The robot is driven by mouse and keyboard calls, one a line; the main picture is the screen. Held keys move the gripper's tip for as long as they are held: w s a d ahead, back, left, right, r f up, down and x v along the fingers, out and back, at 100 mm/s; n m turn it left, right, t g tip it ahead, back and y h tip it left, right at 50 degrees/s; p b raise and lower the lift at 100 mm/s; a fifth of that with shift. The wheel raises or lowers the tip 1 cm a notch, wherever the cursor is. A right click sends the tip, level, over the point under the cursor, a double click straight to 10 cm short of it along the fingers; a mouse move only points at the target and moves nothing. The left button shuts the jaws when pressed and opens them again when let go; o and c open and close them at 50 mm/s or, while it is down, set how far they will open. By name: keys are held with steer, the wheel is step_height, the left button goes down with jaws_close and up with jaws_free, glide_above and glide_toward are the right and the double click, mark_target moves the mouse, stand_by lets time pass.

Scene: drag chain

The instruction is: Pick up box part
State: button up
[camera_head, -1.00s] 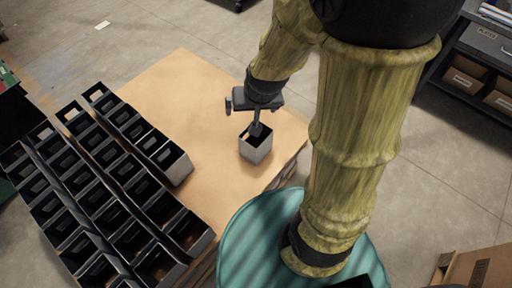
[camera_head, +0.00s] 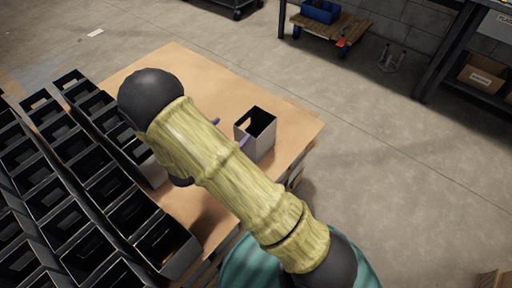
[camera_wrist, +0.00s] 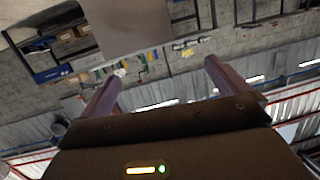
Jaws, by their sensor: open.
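A single open-topped box part (camera_head: 262,144), pale outside and dark inside, stands upright on the tan table near its right edge in the head view. A cut-out shows in its left wall. My gripper (camera_head: 230,131) is mostly hidden behind my arm. Its two purple finger tips show just left of the box, one close to its wall; I cannot tell whether they touch it. In the wrist view my gripper (camera_wrist: 162,72) is open with nothing between the fingers. A plain grey-brown panel (camera_wrist: 138,28) beyond the fingers seems to be the box wall.
Rows of dark open boxes (camera_head: 75,215) fill the table's left part. The tan tabletop (camera_head: 185,68) is bare behind the box. Open floor (camera_head: 400,170) lies to the right. A shelf with cartons (camera_head: 482,78) and a low wooden cart (camera_head: 335,28) stand farther back.

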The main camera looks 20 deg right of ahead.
mark_target(243, 133)
steer(key=s+f+h, duration=0.1)
steer(key=s+f+h+b, duration=0.1)
steer(key=s+f, duration=0.1)
steer(key=shift+a+f+m+h+b, duration=0.1)
steer(key=shift+a+m+h+b, duration=0.2)
steer(key=shift+h, duration=0.1)
steer(key=b+x, duration=0.1)
steer(key=x, duration=0.4)
steer(key=shift+w+d+f+b, duration=0.1)
steer(key=shift+w+d+b, duration=0.1)
steer(key=shift+d+b, duration=0.15)
steer(key=shift+w+d, duration=0.35)
steer(key=shift+d, duration=0.05)
